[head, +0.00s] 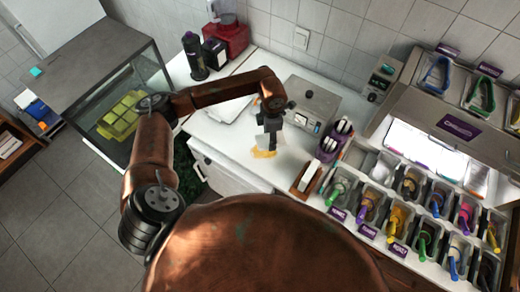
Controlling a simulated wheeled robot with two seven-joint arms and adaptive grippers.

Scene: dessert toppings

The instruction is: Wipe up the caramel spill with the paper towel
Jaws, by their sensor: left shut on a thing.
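The caramel spill (264,153) is a small yellow-orange patch on the white counter, near its front edge. My left gripper (269,139) points down just behind the spill, low over the counter. It is shut on the paper towel, a pale piece that blends into the white counter, so its outline and its contact with the counter are hard to tell. The gripper hides part of the area behind the spill. My right gripper is not in view.
A grey metal appliance (311,103) stands behind and right of the gripper. A wooden holder (305,180) and a purple rack (333,141) are to the right, beside several topping tubs with coloured scoops. A black bottle (194,56) and red machine (228,36) stand at the back left.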

